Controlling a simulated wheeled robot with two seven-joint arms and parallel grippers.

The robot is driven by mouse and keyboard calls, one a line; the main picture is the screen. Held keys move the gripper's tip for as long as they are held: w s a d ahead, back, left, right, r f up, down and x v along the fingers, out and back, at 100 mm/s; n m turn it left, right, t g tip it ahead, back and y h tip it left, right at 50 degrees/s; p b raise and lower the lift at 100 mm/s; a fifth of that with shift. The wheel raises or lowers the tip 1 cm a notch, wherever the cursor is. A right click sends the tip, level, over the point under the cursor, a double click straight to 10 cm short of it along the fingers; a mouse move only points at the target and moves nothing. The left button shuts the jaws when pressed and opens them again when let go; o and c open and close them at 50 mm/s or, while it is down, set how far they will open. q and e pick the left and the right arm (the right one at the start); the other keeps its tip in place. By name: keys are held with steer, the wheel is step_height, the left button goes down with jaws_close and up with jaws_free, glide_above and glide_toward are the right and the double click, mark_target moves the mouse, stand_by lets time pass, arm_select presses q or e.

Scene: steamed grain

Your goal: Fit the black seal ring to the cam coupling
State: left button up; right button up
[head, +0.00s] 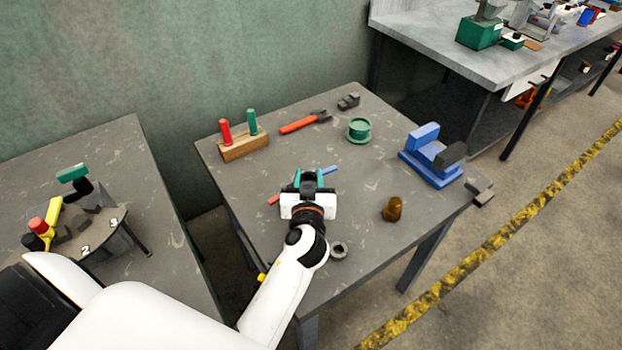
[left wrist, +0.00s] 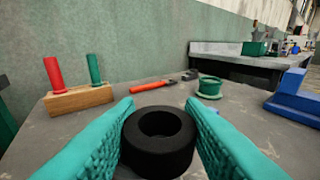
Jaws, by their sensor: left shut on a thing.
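My left gripper (head: 309,177) is shut on the black seal ring (left wrist: 159,142), which sits between the two teal fingers in the left wrist view. The ring's hole faces mostly upward, tilted toward the camera. In the head view the gripper largely hides the ring, over the middle of the table. A green flanged piece with an open round top (head: 358,130) stands upright farther back and to the right, apart from the ring; it also shows in the left wrist view (left wrist: 209,87). It may be the cam coupling, but I cannot tell for sure. My right gripper is not in view.
On the table (head: 370,235) are a wooden block with red and green pegs (head: 244,146), a red-handled tool (head: 300,124), a blue vise (head: 430,160), an amber cup-like piece (head: 393,208) and a grey ring (head: 338,250). Bare tabletop separates the gripper from the green piece.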

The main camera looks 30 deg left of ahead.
arm_select(q)
steer(key=shift+w+a+r, duration=0.1)
steer(key=shift+a+r, duration=0.15)
steer(key=shift+a, duration=0.1)
steer(key=shift+w+a+r, duration=0.1)
steer(key=shift+a+r, duration=0.1)
steer(key=shift+a, duration=0.15)
stand_by(0.3)
steer(key=shift+f+b, duration=0.3)
steer(key=shift+d+f, duration=0.1)
steer(key=shift+f, duration=0.1)
stand_by(0.3)
steer(key=shift+r, duration=0.25)
stand_by(0.4)
steer(key=shift+a+r, duration=0.1)
steer(key=shift+a, duration=0.15)
steer(key=o, duration=1)
steer(key=shift+r, duration=0.1)
